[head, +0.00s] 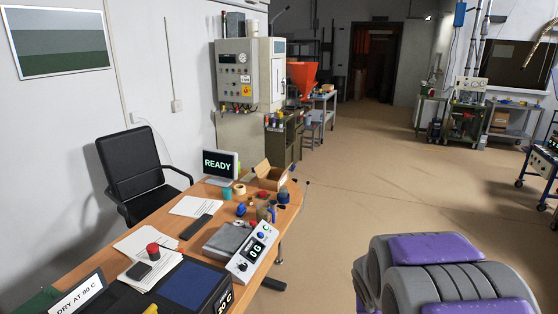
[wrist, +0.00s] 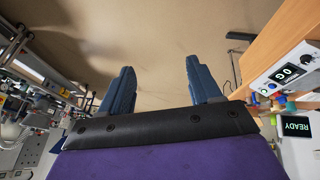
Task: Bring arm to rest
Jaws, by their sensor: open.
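My gripper (wrist: 161,88) shows in the wrist view with its two blue-grey fingers spread wide apart and nothing between them. Beyond the fingers is bare tan floor. In the head view the purple and grey parts at the lower right are my own arm; my fingers cannot be made out there. My arm is over open floor, to the right of the wooden desk (head: 203,231) and apart from it.
A wheeled cart (head: 545,165) is at the right. The middle floor is clear.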

